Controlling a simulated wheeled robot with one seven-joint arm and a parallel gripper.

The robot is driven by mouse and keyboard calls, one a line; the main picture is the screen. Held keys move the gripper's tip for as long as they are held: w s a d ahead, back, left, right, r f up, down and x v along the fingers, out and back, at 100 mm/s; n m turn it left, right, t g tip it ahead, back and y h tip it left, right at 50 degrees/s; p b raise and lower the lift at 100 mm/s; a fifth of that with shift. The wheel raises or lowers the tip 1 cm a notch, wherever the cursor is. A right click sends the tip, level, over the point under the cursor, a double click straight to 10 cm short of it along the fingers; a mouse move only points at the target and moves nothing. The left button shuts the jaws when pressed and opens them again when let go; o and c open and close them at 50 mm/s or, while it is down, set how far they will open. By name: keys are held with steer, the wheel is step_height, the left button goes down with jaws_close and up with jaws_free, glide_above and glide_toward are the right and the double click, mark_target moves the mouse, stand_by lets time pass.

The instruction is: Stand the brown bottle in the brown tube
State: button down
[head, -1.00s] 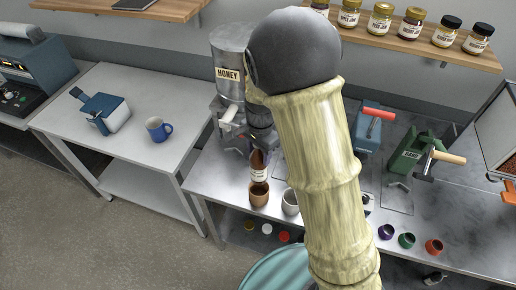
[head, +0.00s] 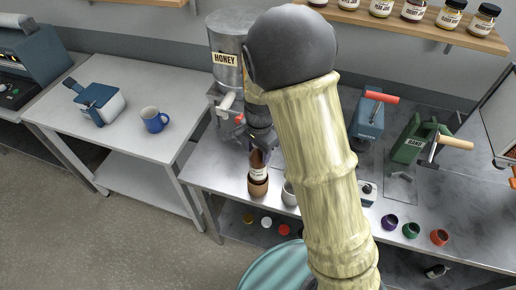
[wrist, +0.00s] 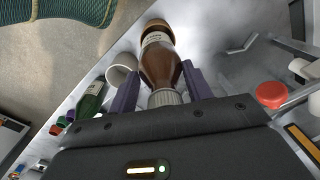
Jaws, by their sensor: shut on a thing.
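The brown bottle (head: 257,160) is upright above the brown tube (head: 258,186), with its lower end at or inside the tube's mouth. In the wrist view the bottle (wrist: 160,62) shows its brown shoulder, pale label and pale ribbed cap; a brown rim, likely the tube's (wrist: 157,23), surrounds its far end. How deep it sits is hard to tell. My gripper (wrist: 163,88) is shut on the bottle near its neck and cap, one purple-grey finger on each side. In the head view my arm hides part of the bench beside it.
A white cup (head: 289,193) stands close to the tube's right. The honey dispenser (head: 228,75) rises behind the bottle. Small coloured pots (head: 410,230) line the bench front further right. A blue mug (head: 154,119) is on the left table, which has free room.

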steer(key=shift+f+b, duration=0.5)
steer(key=shift+f, duration=0.55)
steer(key=shift+w+a+r+p, duration=0.1)
steer(key=shift+a+p, duration=0.05)
steer(key=shift+p, duration=0.15)
steer(key=shift+f+b, duration=0.75)
steer(key=shift+f, duration=0.45)
stand_by(0.7)
steer(key=shift+c, duration=1.9)
jaws_free()
steer(key=shift+r+p, duration=1.5)
steer(key=shift+r+p, duration=2.85)
steer(key=shift+r, duration=0.15)
